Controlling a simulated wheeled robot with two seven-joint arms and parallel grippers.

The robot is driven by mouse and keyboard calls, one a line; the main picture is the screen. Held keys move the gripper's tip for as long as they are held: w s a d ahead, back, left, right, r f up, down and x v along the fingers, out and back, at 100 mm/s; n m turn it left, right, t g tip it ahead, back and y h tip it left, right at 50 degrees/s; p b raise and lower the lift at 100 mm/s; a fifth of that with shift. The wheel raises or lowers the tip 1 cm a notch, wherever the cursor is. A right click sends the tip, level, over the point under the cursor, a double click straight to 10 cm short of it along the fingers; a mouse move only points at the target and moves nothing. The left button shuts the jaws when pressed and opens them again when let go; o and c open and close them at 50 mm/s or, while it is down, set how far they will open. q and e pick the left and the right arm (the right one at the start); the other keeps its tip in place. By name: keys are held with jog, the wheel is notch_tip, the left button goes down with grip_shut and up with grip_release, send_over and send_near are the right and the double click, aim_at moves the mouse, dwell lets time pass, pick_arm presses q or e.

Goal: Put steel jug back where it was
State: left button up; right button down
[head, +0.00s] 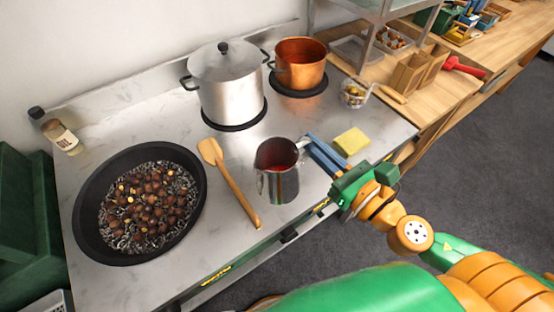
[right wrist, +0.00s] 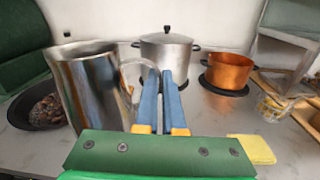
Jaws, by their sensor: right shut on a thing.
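The steel jug (head: 279,178) is upright at the front of the steel counter, right of the wooden spatula. Its inside looks reddish. My right gripper (head: 309,143) is shut on the jug's handle, at the jug's right side. In the right wrist view the jug (right wrist: 88,88) stands at the left, and the blue fingers (right wrist: 160,85) are close together at its handle. I cannot tell whether the jug's base touches the counter. My left gripper is not in view.
A black pan (head: 90,225) of chestnuts is at the left, with a wooden spatula (head: 235,190) beside it. A lidded pot (head: 228,90) and a copper pot (head: 300,65) stand behind. A yellow sponge (head: 351,141) and glass bowl (head: 354,93) are at the right.

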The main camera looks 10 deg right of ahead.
jog(key=shift+h, duration=0.3)
jog(key=w+d+f+b, duration=0.1)
jog(key=w+f+b, duration=0.1)
jog(key=w+f, duration=0.2)
jog(key=w+f+b, duration=0.2)
jog(key=w+f, duration=0.3)
jog(key=w+d+f+b, duration=0.1)
jog(key=w+f, duration=0.3)
jog(key=w, duration=0.1)
jog(key=shift+d+f+b, duration=0.15)
jog(key=shift+d+b, duration=0.15)
jog(key=shift+b, duration=0.1)
jog(key=shift+s, duration=0.1)
jog(key=c, duration=1)
grip_release()
jog(key=shift+s, duration=0.15)
